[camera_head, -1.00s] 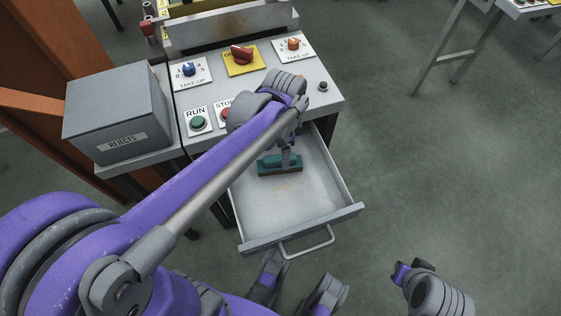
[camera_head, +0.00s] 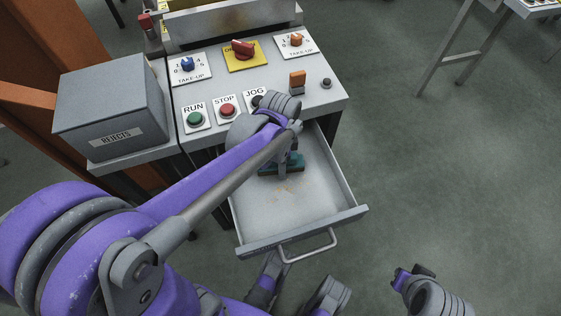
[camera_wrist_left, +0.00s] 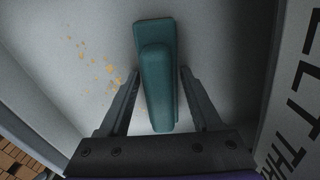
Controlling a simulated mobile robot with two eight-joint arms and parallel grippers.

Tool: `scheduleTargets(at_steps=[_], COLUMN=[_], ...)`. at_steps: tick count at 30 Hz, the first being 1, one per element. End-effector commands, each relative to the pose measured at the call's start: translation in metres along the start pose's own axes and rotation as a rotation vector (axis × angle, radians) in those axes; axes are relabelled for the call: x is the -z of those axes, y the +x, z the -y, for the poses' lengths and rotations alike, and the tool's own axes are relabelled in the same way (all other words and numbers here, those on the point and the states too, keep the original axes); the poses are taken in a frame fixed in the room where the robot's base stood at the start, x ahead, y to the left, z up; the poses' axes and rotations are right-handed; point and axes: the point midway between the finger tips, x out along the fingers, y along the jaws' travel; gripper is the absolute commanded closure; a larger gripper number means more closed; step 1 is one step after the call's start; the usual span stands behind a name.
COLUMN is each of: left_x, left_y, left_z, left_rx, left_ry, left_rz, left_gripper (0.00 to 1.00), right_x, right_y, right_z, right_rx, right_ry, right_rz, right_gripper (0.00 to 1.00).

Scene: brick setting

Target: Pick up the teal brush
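The teal brush (camera_head: 296,166) lies in the open drawer, towards its back, partly hidden in the head view by my left arm. In the left wrist view the teal brush (camera_wrist_left: 157,85) shows from above, a raised block on a longer flat back. My left gripper (camera_wrist_left: 159,78) is open, with one finger on each side of the brush and a visible gap at both sides. In the head view the left gripper (camera_head: 283,171) reaches down into the drawer at the brush.
The drawer (camera_head: 330,215) is pulled out under a grey control panel (camera_head: 325,98) with knobs and buttons. Orange crumbs (camera_head: 284,191) lie on its floor. A grey box marked REJECTS (camera_head: 112,110) stands at the left.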

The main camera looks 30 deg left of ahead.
Motion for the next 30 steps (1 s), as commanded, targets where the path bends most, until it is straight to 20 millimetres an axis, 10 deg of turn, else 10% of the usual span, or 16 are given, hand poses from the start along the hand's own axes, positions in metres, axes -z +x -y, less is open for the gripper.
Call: scheduleTargets(at_steps=[10,21,30], left_x=[0.000,0.000,0.000], left_y=[0.000,-0.005,-0.062], left_z=[0.000,0.000,0.000], left_rx=[0.000,0.000,0.001], left_ry=[0.000,0.000,0.000], left_rz=[0.000,0.000,-0.001], left_gripper=[1.00,1.00,1.00], right_x=[0.000,0.001,0.008], right_y=[0.000,-0.002,-0.027], right_z=[0.000,0.000,0.000], right_rx=[0.000,0.000,0.000], right_ry=[0.000,0.000,0.000], right_rz=[0.000,-0.001,-0.009], right_gripper=[1.00,1.00,1.00])
